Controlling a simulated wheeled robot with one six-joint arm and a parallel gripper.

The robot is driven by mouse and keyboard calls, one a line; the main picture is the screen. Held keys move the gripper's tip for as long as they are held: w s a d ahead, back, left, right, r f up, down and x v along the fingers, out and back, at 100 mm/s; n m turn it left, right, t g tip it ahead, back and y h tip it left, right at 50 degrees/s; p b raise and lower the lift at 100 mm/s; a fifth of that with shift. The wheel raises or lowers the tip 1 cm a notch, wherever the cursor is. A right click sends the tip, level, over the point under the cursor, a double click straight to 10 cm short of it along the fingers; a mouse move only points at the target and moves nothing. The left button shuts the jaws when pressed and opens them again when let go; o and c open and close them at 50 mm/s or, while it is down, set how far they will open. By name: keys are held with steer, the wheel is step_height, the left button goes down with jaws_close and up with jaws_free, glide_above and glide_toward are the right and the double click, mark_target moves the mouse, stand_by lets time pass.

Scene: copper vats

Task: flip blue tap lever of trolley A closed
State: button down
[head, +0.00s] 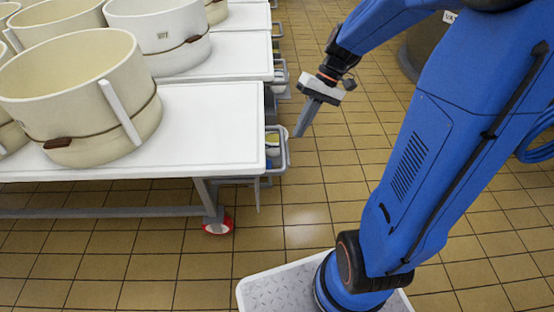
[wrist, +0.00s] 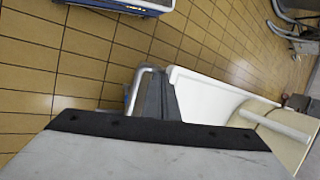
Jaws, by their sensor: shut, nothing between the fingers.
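My gripper (head: 299,134) is shut and empty, pointing down beside the right end of the nearest white-topped trolley (head: 215,130). Its grey fingers (wrist: 161,96) show in the wrist view, close to a pale bent rail (wrist: 140,82) and the edge of the white trolley top (wrist: 203,102). In the head view a grey-railed holder (head: 287,150) hangs at that trolley end, just left of and below the fingertips. A small blue patch shows inside the holder. I cannot tell whether it is the tap lever. No trolley letter is readable.
Large cream hoops (head: 80,95) with dark straps stand on the nearest trolley. More white trolleys (head: 225,55) line up behind it. A red-rimmed caster (head: 218,226) sits under the near end. A dark vat (head: 425,45) stands at back right.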

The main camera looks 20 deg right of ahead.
steer(key=w+d+f+m+y, duration=0.1)
steer(key=w+d+f+y, duration=0.25)
steer(key=w+f, duration=0.4)
steer(key=w+d+f+m+y, duration=0.15)
steer(key=w+f+y, duration=0.25)
steer(key=w+f, duration=0.4)
steer(key=w+d+f+m+t+y, duration=0.2)
steer(key=f+t, duration=0.1)
steer(key=f, duration=0.7)
steer(key=w+d+f+m+t+y, duration=0.2)
steer(key=d+f+t, duration=0.1)
steer(key=f, duration=0.8)
steer(key=shift+w+f, duration=0.25)
steer(key=shift+w, duration=0.15)
steer(key=shift+a, duration=0.1)
steer(key=s+a+r, duration=0.1)
steer(key=a, duration=1)
steer(key=shift+a+r, duration=0.2)
steer(key=shift+r, duration=0.2)
